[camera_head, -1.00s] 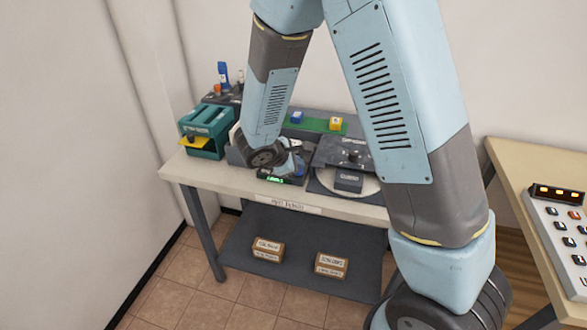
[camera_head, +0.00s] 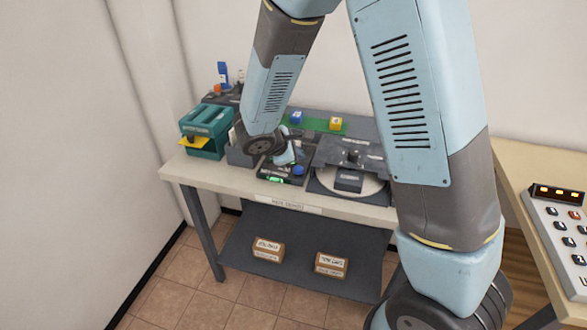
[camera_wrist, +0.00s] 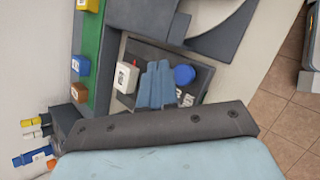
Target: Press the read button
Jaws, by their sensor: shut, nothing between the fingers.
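A round blue button (camera_head: 298,170) sits on a dark panel (camera_head: 268,170) on the table, beside a small lit green display (camera_head: 275,181). In the wrist view the blue button (camera_wrist: 184,75) is just right of my fingertips, with partly hidden white lettering near it. I cannot read a button label. My gripper (camera_head: 288,158) is over the panel, behind the button in the head view. In the wrist view the pale blue fingers of my gripper (camera_wrist: 159,68) are together and empty. I cannot tell whether they touch the panel.
A white block (camera_wrist: 126,77) is left of my fingers. A green strip with coloured cubes (camera_head: 325,124) lies behind; a teal box (camera_head: 205,130) stands left. A dark device with a round plate (camera_head: 350,180) is at right. A keypad table (camera_head: 520,170) is further right.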

